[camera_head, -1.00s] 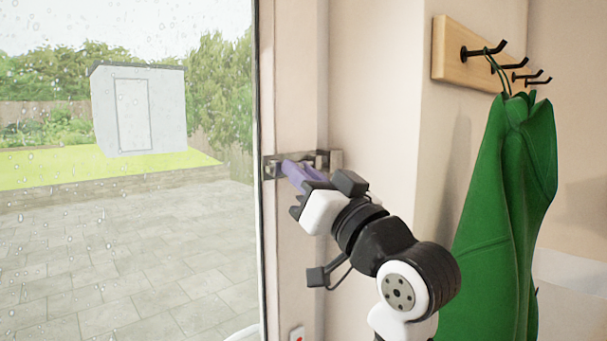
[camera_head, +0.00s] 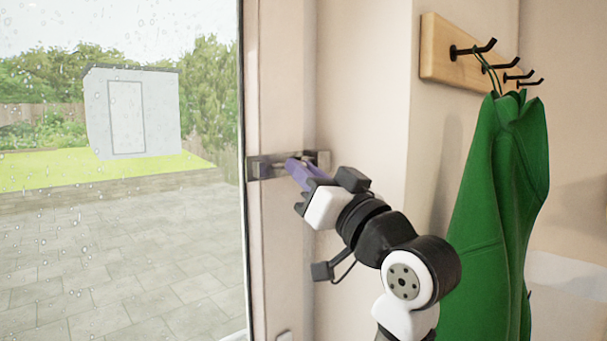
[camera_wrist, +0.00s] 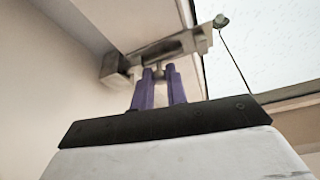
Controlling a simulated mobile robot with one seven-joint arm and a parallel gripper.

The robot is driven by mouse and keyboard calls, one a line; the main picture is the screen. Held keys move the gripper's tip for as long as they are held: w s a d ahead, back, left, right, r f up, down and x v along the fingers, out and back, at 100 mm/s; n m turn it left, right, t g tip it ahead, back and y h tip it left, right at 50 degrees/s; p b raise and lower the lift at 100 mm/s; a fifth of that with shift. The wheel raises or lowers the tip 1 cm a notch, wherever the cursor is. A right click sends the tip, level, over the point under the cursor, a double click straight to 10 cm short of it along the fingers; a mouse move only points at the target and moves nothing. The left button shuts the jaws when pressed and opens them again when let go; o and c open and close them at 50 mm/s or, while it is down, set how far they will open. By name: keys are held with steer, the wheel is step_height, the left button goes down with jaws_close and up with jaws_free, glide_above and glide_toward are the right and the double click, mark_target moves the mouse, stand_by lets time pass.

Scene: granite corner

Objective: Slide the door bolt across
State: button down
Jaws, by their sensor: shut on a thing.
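The metal door bolt (camera_head: 265,168) is mounted level on the pale door frame beside the glass. Its right end meets a block-like keeper (camera_head: 323,160). My gripper (camera_head: 293,163) reaches up from the lower right, and its purple fingers are closed at the middle of the bolt. In the wrist view, the two fingers (camera_wrist: 160,72) stand on either side of a small knob (camera_wrist: 158,68) below the bolt body (camera_wrist: 170,48). The keeper block (camera_wrist: 115,69) is at the left there. The fingers partly hide the knob, and how far the rod enters the keeper is unclear.
A green garment (camera_head: 500,200) hangs from a wooden hook board (camera_head: 450,50) at the right, close to my arm. The wet glass pane (camera_head: 120,220) fills the left, with a shed outside. Bare wall (camera_head: 365,90) lies between the bolt and the hooks.

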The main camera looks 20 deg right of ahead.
steer(key=c, duration=1.4)
jaws_free()
steer(key=shift+d, duration=0.35)
steer(key=shift+a, duration=0.15)
steer(key=b+v, duration=0.5)
steer(key=v, duration=0.9)
steer(key=shift+b, duration=0.35)
